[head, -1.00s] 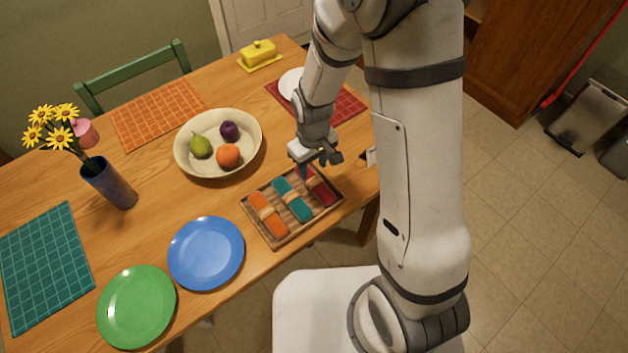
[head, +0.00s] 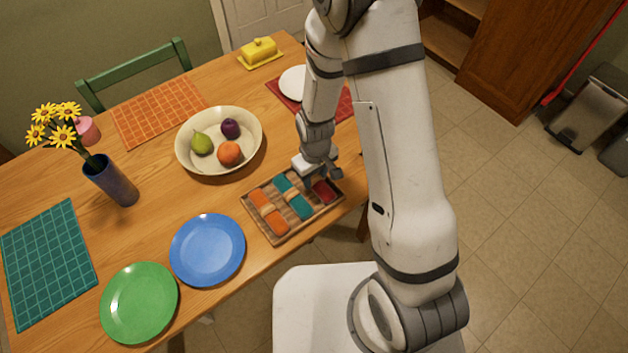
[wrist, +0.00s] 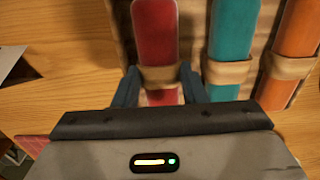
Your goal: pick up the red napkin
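The red napkin (head: 326,193) lies rolled in the right-hand slot of a wooden tray (head: 283,237), with a tan ring around its middle. In the wrist view the red napkin (wrist: 155,35) runs up the middle of the picture. My gripper (wrist: 159,82) is open, its two blue fingers on either side of the napkin near the ring. Whether they touch it I cannot tell. In the head view my gripper (head: 319,182) is down at the tray and hides part of the napkin.
A teal napkin (head: 300,207) and an orange napkin (head: 274,222) lie in the same tray, the teal one close beside my gripper. A fruit bowl (head: 184,161) stands behind to the left. A blue plate (head: 208,250) is left of the tray.

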